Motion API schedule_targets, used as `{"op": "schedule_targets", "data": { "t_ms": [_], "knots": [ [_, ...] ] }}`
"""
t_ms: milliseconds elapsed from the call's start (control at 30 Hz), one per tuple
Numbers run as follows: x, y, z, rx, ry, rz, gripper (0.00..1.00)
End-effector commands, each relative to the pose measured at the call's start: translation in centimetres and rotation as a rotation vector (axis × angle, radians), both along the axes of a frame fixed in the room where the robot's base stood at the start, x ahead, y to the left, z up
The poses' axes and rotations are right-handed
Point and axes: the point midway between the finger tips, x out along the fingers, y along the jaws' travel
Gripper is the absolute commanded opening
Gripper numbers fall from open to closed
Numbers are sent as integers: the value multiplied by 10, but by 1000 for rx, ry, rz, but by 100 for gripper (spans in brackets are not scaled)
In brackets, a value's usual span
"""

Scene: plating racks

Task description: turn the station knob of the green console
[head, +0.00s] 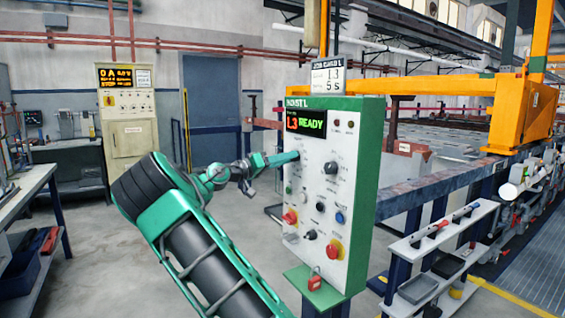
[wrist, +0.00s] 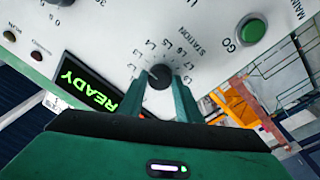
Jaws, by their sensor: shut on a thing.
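The green console (head: 358,190) stands upright with a pale front panel. Its station knob (wrist: 159,74) is a small black dial under a ring of L marks and the word STATION, which appear upside down in the wrist view. My gripper (wrist: 162,92) is shut on this knob, one green finger on each side. In the head view my gripper (head: 296,157) reaches the panel's upper left, and its fingers hide the knob. The console display (head: 306,123) reads L3 READY. It also shows in the wrist view (wrist: 88,87). I cannot tell exactly which mark the knob points at.
A green GO button (wrist: 252,29) sits beside the knob. A rack rail (head: 430,190) and shelves (head: 440,240) stand right; a workbench (head: 30,190) stands left.

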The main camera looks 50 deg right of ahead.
Motion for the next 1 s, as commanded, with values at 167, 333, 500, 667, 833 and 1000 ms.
{"op": "schedule_targets", "data": {
  "t_ms": [167,333,500,667,833,1000],
  "knots": [
    [1,0,-6,10,-3,1,9],
    [2,0,-6,10,-2,2,9],
    [2,0,-6,10,-2,3,48],
    [1,0,-3,5,-4,2,50],
    [1,1,-2,3,-5,3,50],
    [6,16,-4,3,-4,4,50]
  ]
}}
